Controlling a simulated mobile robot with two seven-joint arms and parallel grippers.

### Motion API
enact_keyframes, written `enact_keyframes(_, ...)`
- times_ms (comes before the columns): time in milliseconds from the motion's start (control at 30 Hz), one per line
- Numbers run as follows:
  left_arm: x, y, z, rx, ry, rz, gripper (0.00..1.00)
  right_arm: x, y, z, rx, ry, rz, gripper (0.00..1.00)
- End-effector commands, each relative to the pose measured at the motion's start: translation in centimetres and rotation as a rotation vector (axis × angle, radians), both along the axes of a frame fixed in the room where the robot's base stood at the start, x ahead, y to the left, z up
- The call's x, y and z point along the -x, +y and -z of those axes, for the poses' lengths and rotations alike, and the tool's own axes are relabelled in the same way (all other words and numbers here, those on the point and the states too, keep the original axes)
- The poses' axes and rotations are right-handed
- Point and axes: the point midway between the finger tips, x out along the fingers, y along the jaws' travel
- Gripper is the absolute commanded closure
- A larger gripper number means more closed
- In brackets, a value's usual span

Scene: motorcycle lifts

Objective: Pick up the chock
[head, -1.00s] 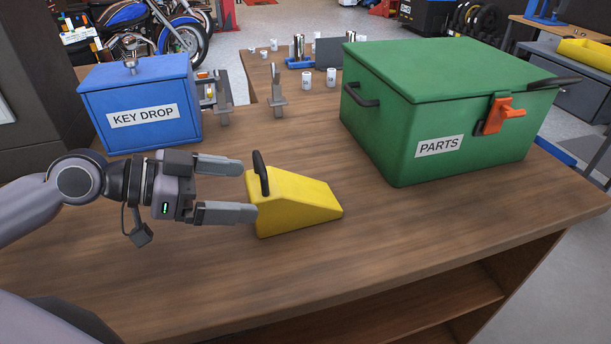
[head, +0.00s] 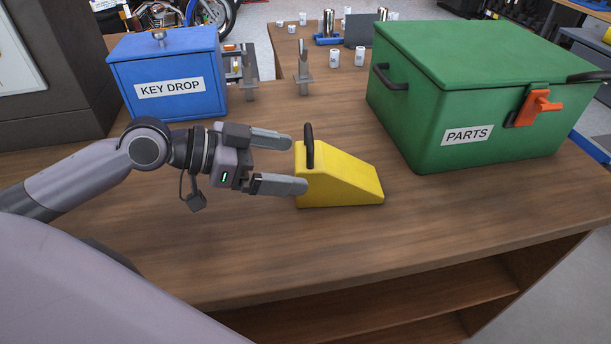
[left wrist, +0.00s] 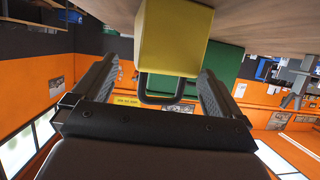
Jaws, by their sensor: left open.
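The yellow wedge-shaped chock (head: 340,180) with a black handle (head: 309,146) at its tall end rests on the wooden workbench. My left gripper (head: 298,164) is open at the chock's tall end, its two fingertips close to the handle side. In the left wrist view the chock (left wrist: 172,38) lies just ahead of the gripper (left wrist: 168,78). Its dark handle loop (left wrist: 160,90) shows between the spread fingers. I cannot tell whether a finger touches the chock. My right gripper is not in view.
A green PARTS box (head: 480,95) with an orange latch stands to the right of the chock. A blue KEY DROP box (head: 168,75) stands behind my left arm. A metal bracket (head: 303,75) stands at the back. The bench front is clear.

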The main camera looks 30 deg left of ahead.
Motion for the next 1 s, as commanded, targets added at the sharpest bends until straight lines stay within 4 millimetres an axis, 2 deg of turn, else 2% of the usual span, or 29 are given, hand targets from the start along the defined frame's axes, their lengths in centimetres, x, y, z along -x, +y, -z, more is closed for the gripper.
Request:
enact_keyframes(300,-2.0,-2.1,1.0,0.002,0.005,0.0,0.0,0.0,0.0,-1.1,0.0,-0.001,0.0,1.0)
enact_keyframes(633,-2.3,-2.4,1.2,0.001,0.004,0.0,0.0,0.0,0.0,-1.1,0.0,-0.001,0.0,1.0)
enact_keyframes(667,-2.3,-2.4,1.2,0.001,0.004,0.0,0.06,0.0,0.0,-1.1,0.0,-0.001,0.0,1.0)
enact_keyframes(700,-2.2,-2.4,1.2,0.0,0.003,0.0,0.2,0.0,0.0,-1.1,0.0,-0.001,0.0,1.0)
enact_keyframes(933,-2.2,-2.4,1.2,0.0,0.003,0.0,0.94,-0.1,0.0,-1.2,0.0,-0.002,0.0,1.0)
enact_keyframes(967,-2.2,-2.4,1.2,0.0,0.003,0.0,1.0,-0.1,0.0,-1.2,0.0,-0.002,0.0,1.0)
enact_keyframes(1000,-2.2,-2.4,1.2,0.001,0.002,0.0,1.0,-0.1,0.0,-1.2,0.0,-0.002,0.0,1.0)
